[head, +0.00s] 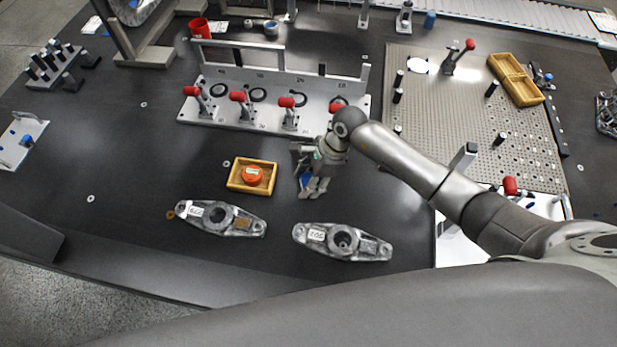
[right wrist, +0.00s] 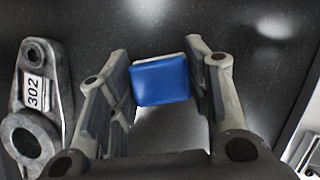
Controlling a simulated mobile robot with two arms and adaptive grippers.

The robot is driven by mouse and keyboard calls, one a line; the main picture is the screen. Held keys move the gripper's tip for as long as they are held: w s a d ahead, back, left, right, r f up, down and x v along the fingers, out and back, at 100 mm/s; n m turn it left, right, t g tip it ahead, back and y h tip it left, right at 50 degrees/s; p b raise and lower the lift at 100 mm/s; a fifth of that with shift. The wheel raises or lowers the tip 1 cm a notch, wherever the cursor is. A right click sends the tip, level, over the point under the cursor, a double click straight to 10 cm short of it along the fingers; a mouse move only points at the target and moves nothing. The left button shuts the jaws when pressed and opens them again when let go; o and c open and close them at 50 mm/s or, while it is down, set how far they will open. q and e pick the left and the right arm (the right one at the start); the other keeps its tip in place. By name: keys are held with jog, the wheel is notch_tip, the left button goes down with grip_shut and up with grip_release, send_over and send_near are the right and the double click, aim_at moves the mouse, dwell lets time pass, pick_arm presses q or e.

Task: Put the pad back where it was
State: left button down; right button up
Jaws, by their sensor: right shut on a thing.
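The pad is a small blue block (right wrist: 160,80) between the two fingers of my right gripper (head: 314,186) in the right wrist view. In the head view its blue edge (head: 306,182) shows beside the fingers, mostly hidden by them. The gripper is shut on the pad and points down over the dark table, between a small wooden tray (head: 233,184) and the casting marked 302 (head: 372,247). That casting also shows at the left of the right wrist view (right wrist: 33,125). I cannot tell how high the pad is above the table. My left gripper is not in view.
A red round piece (head: 253,175) lies in the small tray. A second casting (head: 245,223) lies to the left. Behind stands a white plate with red-handled clamps (head: 215,112). A perforated board (head: 470,125) with pegs lies right, with a two-part wooden tray (head: 519,88).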

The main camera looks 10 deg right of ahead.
jog(key=shift+f, duration=0.2)
jog(key=o, duration=0.9)
jog(key=shift+r, duration=0.15)
jog(key=b+v, duration=0.1)
jog(key=v, duration=1.1)
